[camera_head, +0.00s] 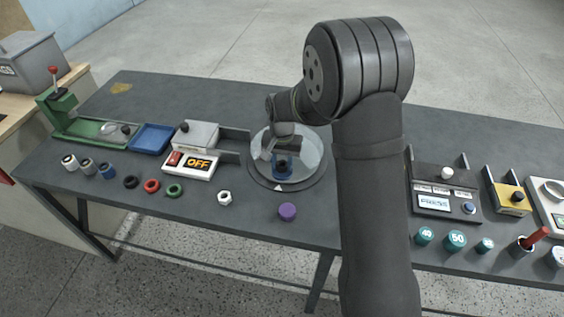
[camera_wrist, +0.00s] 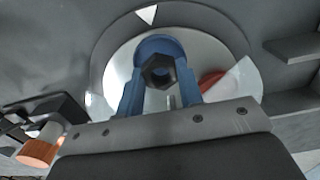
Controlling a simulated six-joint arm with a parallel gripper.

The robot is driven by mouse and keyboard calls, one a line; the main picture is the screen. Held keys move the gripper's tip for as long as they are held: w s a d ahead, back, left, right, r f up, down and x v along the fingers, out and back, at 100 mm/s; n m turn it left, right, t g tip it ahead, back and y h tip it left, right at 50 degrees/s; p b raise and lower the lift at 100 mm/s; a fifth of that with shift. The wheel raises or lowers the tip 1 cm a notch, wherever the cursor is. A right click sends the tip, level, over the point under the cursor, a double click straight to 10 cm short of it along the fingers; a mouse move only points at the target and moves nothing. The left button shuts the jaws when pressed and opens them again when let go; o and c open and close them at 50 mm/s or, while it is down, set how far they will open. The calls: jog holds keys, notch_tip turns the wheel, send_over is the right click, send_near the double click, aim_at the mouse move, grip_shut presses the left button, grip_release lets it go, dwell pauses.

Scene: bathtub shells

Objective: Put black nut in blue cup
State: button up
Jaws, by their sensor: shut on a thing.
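The black nut (camera_wrist: 158,73) is a dark hexagonal ring with an open hole. It is held between the two blue fingers of my gripper (camera_wrist: 159,85), which is shut on it. In the head view, my gripper (camera_head: 282,160) reaches down over the round turntable (camera_head: 310,148). A rounded blue surface (camera_wrist: 158,45) shows just beyond the nut in the wrist view, near the white triangle mark; it looks like the blue cup. The nut and fingers cover part of it, so I cannot tell whether the nut is above it or touching it.
A red patch (camera_wrist: 212,78) shows on the turntable. A white nut (camera_head: 224,198) and a purple cylinder (camera_head: 287,211) lie in front of it. An OFF box (camera_head: 199,165) and blue tray (camera_head: 152,138) stand left; a button panel (camera_head: 443,203) stands right.

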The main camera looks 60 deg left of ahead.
aim_at(282, 165)
jog(key=shift+f, duration=0.2)
jog(key=shift+f, duration=0.55)
jog(key=o, duration=1)
notch_tip(282, 165, up, 13)
jog(key=shift+r, duration=0.15)
notch_tip(282, 165, down, 13)
jog(key=shift+r, duration=0.1)
dwell(0.5)
